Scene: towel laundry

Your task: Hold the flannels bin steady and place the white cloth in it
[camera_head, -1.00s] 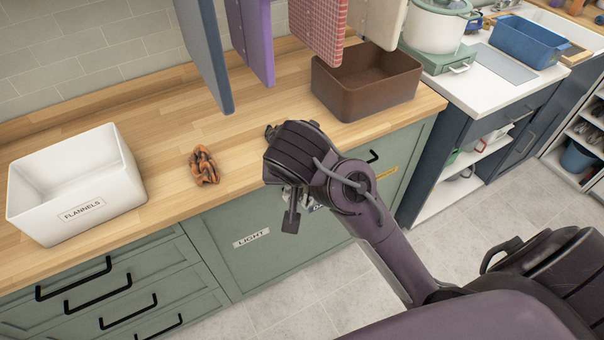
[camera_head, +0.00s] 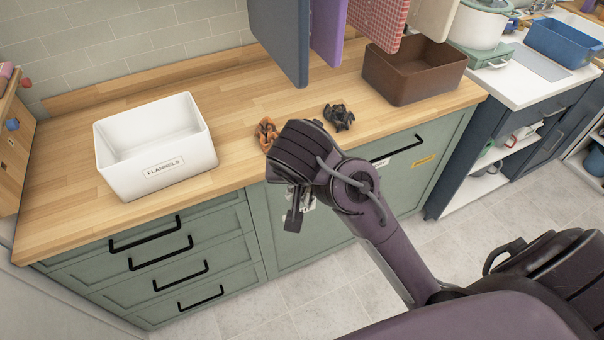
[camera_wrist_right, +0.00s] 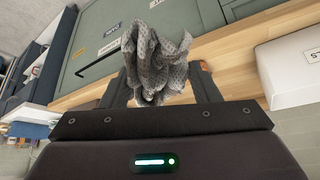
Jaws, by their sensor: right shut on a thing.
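The white flannels bin (camera_head: 157,160), an open box labelled FLANNELS, stands upright on the wooden counter at the left of the head view. Its side shows at the right edge of the right wrist view (camera_wrist_right: 290,72). My right gripper (camera_wrist_right: 162,88) is shut on a crumpled cloth (camera_wrist_right: 152,52), which looks pale grey with a fine pattern. In the head view my right arm is in front of the counter, to the right of the bin and apart from it; it hides the held cloth there. My left gripper is not in view.
A small orange crumpled item (camera_head: 264,133) and a dark one (camera_head: 338,117) lie on the counter (camera_head: 60,205). A brown bin (camera_head: 413,75) stands further right. Cloths hang above, the nearest a blue one (camera_head: 279,38). Counter between the white bin and orange item is clear.

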